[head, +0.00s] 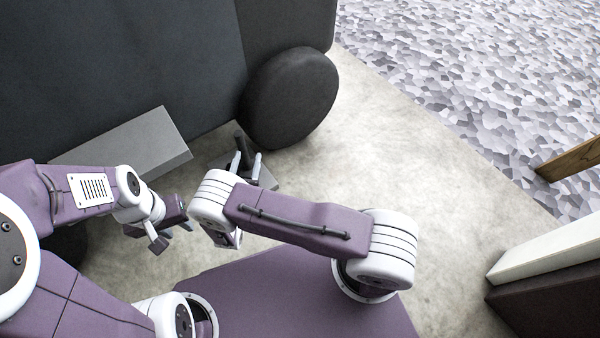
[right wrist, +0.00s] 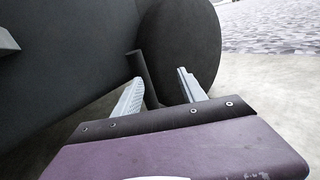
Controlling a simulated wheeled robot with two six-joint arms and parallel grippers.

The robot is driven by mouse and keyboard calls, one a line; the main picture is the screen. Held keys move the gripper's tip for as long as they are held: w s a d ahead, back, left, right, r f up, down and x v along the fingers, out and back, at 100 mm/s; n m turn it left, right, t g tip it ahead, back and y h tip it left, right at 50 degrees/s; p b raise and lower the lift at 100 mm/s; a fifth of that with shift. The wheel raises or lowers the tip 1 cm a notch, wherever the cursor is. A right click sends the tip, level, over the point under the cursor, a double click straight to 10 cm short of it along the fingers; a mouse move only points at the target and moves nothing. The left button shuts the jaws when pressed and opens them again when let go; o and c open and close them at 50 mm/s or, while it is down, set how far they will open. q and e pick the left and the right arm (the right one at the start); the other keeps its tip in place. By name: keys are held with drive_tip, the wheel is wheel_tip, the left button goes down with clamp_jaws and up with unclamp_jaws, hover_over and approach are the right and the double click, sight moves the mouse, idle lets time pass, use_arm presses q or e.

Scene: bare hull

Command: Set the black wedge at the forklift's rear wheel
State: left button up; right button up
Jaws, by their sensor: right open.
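The forklift's dark round rear wheel (head: 290,97) stands on the pale floor beside the dark body, and it fills the upper middle of the right wrist view (right wrist: 180,45). My right gripper (head: 246,162) is open just in front of the wheel's left side. A dark bar, seemingly part of the black wedge (right wrist: 145,78), rises between its fingers (right wrist: 158,88), close to the wheel. The bar also shows in the head view (head: 240,145). The wedge's lower part is hidden by my gripper, so contact with the wheel cannot be told. My left gripper (head: 165,236) hangs low at the left; its opening is unclear.
The forklift's dark body (head: 120,60) closes off the upper left. A grey block-like step (head: 140,145) juts from it behind my left arm. Clear floor (head: 370,140) lies right of the wheel. A white-topped block (head: 545,250) and a wooden beam (head: 570,158) stand at the right.

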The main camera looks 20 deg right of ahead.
drive_tip(key=s+d+r+m+g+h, duration=0.25)
drive_tip(key=s+d+m+g, duration=0.25)
drive_tip(key=d+m+g, duration=0.3)
drive_tip(key=s+d+r+m+g+h, duration=0.1)
drive_tip(key=s+d+r+m+g, duration=0.35)
drive_tip(key=d, duration=0.65)
drive_tip(key=s+a+r+m+g+y, duration=0.1)
drive_tip(key=s+a+m+y, duration=0.1)
drive_tip(key=s+m+y, duration=0.3)
drive_tip(key=s+a+r+m+g+y, duration=0.1)
drive_tip(key=s+m+y, duration=0.4)
drive_tip(key=m, duration=0.8)
drive_tip(key=shift+a+r+y, duration=0.35)
drive_tip(key=shift+r+y, duration=0.3)
drive_tip(key=shift+y, duration=0.1)
drive_tip(key=shift+m, duration=0.25)
